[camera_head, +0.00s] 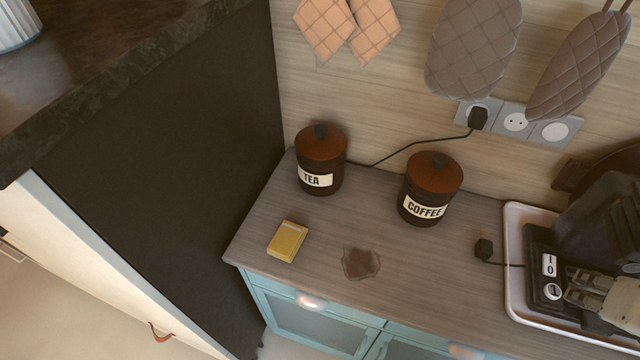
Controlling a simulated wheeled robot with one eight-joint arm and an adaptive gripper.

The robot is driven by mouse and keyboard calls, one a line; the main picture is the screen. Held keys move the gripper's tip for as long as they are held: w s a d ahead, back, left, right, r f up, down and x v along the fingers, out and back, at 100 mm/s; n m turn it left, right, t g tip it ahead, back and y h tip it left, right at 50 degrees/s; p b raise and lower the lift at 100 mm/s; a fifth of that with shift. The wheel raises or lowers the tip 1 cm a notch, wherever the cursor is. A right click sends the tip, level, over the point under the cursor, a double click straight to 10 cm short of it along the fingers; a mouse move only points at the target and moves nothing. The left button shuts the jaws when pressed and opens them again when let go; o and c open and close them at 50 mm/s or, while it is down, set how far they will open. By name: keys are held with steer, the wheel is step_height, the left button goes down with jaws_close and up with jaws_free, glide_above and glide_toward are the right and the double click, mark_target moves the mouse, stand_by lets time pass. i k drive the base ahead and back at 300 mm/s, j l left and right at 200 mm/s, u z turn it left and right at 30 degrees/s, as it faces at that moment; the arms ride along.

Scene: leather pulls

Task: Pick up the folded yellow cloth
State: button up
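The folded yellow cloth (287,241) is a small, thick yellow block with a paler side. It lies flat on the wooden counter (400,268), near its left front corner. My gripper (572,290) appears as pale grey parts at the lower right edge, in front of a black appliance. It is far to the right of the cloth and apart from it. The frame edge cuts it off, and I cannot make out whether its fingers are apart.
A TEA canister (321,160) stands behind the cloth, a COFFEE canister (430,190) further right. A brown spill (361,263) lies right of the cloth. A black appliance (545,270) sits in a white tray (512,235). A tall dark panel (170,150) rises at the left.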

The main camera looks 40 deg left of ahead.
mark_target(285, 243)
steer(key=u, duration=2)
steer(key=i+j+z, duration=0.15)
steer(key=z, duration=0.25)
steer(key=i+j+z, duration=0.1)
steer(key=j+z, duration=0.3)
steer(key=l, duration=0.1)
